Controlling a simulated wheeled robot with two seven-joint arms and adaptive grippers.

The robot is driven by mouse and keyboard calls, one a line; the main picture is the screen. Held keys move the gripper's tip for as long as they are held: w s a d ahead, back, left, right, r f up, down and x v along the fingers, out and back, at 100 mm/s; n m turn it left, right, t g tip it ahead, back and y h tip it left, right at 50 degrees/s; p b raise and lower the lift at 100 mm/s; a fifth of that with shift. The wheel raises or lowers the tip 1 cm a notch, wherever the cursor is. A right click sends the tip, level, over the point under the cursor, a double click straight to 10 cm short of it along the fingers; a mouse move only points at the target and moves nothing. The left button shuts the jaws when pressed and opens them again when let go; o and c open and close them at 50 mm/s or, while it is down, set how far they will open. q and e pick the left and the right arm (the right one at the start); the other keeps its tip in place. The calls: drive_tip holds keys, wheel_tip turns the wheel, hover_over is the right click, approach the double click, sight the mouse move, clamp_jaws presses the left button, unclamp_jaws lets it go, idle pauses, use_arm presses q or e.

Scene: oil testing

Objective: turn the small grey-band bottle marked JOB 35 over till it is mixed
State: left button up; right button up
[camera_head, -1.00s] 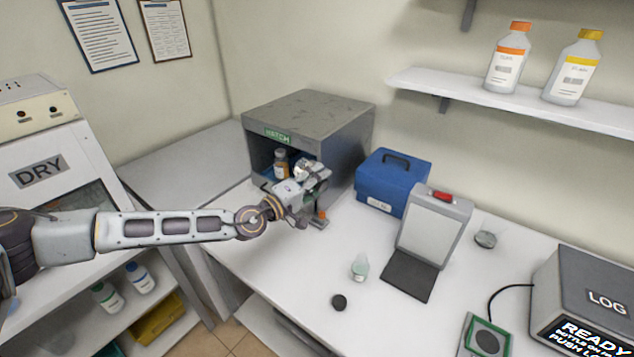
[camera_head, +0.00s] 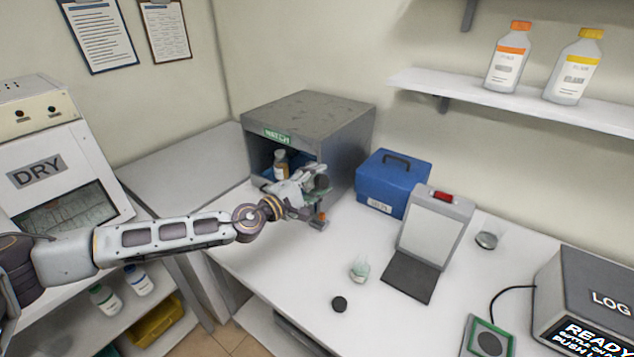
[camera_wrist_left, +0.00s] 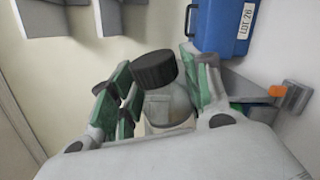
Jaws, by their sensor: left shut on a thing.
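My left gripper (camera_head: 312,188) is in front of the open grey hatch box, above the bench. It is shut on a small bottle with a black cap; the cap (camera_head: 322,183) shows at the fingers. In the left wrist view the bottle (camera_wrist_left: 168,108) is clear or pale, with its black cap (camera_wrist_left: 155,69) towards the top of the picture. The green finger pads are on both sides of it. Its band and job mark cannot be read. My right gripper is not in view.
The hatch box (camera_head: 310,112) holds another bottle (camera_head: 281,165). A blue case (camera_head: 394,180), a white viewing board (camera_head: 432,228) with a dark mat, a small glass jar (camera_head: 360,270), a black cap (camera_head: 340,304) and the LOG unit (camera_head: 590,300) stand on the bench. The front middle is mostly clear.

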use_arm(q)
drive_tip(key=shift+r+n, duration=0.1)
drive_tip(key=shift+n, duration=0.2)
drive_tip(key=n, duration=0.3)
drive_tip(key=shift+n, duration=1.9)
drive_tip(key=n+p, duration=0.1)
drive_tip(key=n, duration=0.6)
drive_tip(key=shift+p, duration=0.3)
